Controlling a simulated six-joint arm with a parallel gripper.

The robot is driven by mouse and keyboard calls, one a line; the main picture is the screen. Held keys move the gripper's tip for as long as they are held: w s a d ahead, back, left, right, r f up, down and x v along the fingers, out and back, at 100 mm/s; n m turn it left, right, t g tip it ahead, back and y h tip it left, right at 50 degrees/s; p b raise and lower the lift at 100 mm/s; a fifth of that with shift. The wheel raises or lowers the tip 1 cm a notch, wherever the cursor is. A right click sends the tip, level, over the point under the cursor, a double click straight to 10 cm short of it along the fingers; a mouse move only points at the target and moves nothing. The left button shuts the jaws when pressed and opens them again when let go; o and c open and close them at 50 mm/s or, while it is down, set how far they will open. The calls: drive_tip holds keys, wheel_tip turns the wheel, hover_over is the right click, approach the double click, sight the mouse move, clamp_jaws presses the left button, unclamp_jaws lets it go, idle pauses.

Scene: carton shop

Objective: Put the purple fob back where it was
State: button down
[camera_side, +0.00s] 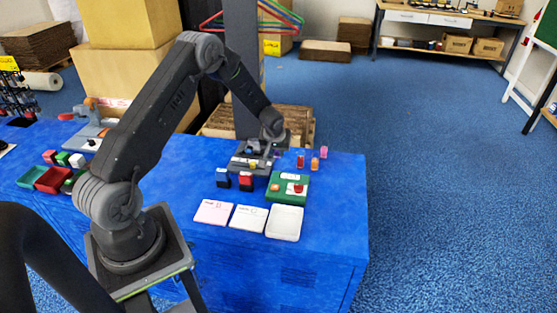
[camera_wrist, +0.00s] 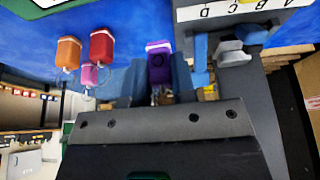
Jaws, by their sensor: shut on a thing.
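The purple fob (camera_wrist: 159,65) sits between the two fingers of my gripper (camera_wrist: 160,78) in the wrist view, and the gripper is shut on it. In the side view my gripper (camera_side: 272,142) is at the back of the blue table, by the dark grey rack (camera_side: 243,164). I cannot make out the purple fob there. The rack's lettered strip (camera_wrist: 235,9) shows in the wrist view, right of the fob. An orange fob (camera_wrist: 69,52), a red fob (camera_wrist: 102,48) and a pink fob (camera_wrist: 89,75) are to the left, apart from my gripper.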

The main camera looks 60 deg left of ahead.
sight(279, 158)
drive_tip(key=shift+w+d+f, duration=0.15)
drive_tip(key=shift+w+f, duration=0.05)
drive_tip(key=shift+f, duration=1.95)
drive_tip(key=shift+f, duration=0.1)
drive_tip(key=c, duration=0.9)
unclamp_jaws()
drive_tip(key=shift+c, duration=0.2)
